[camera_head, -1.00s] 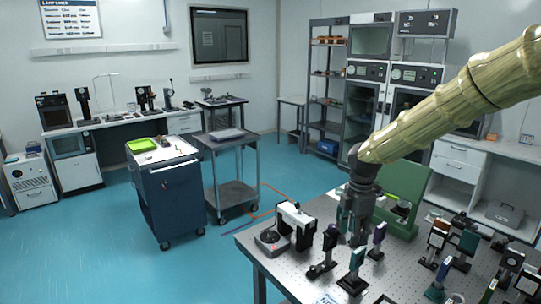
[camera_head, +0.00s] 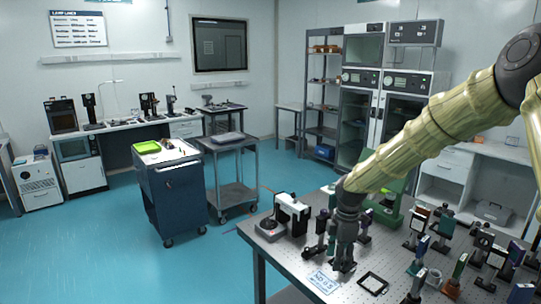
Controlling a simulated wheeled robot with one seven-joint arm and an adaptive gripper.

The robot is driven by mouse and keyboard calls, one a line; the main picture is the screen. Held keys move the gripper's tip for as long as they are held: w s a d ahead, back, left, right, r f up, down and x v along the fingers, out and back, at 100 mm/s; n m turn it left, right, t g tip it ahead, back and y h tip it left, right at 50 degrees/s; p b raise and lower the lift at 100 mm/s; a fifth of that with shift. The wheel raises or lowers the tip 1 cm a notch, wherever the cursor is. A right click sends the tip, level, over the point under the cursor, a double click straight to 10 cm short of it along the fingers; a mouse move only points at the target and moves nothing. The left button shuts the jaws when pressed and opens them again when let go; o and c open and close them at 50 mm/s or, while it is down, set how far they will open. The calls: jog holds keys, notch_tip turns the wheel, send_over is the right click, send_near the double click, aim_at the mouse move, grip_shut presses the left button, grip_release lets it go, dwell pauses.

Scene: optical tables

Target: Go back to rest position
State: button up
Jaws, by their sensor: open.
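My gripper (camera_head: 346,240) hangs pointing down at the end of my pale green-yellow sleeved arm, low over the near left part of the perforated optical table (camera_head: 330,262). Its dark fingers look apart, and I see nothing held between them. A dark mount base shows just below the fingertips; whether they touch it I cannot tell. The gripper hides part of the mounts there. A small post-mounted optic (camera_head: 318,232) stands just left of it. A white and black microscope-like device (camera_head: 290,215) stands further left.
Several post-mounted optics (camera_head: 440,222) crowd the table's right side. A black square frame (camera_head: 372,283) and a printed label (camera_head: 324,281) lie near the front. A green device (camera_head: 388,205) stands behind my gripper. A blue cart (camera_head: 175,200) and grey cart (camera_head: 233,195) stand left; blue floor is open.

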jog(key=s+a+f+m+y+b, duration=0.1)
jog(key=s+f+m, duration=0.2)
jog(key=s+f, duration=0.5)
jog(key=s+a+f+m+b, duration=0.1)
jog(key=s+f+m, duration=0.25)
jog(key=f, duration=0.75)
jog(key=s+a+f+m+y+b, duration=0.1)
jog(key=s+a+f+m, duration=0.1)
jog(key=s+f, duration=0.6)
jog(key=s+d+f+m+h+b, duration=0.1)
jog(key=s+f+m, duration=0.4)
jog(key=s, duration=0.8)
jog(key=s+d+f+m+h+b, duration=0.1)
jog(key=s+d+f+m+b, duration=0.1)
jog(key=s+d+f+m, duration=0.3)
jog(key=s+f, duration=0.4)
jog(key=s, duration=0.3)
jog(key=shift+s+d+f+m+h+b, duration=0.2)
jog(key=shift+s+f+m+h+b, duration=0.1)
jog(key=shift+s+m+b, duration=0.1)
jog(key=shift+r, duration=0.1)
jog(key=shift+c, duration=1.3)
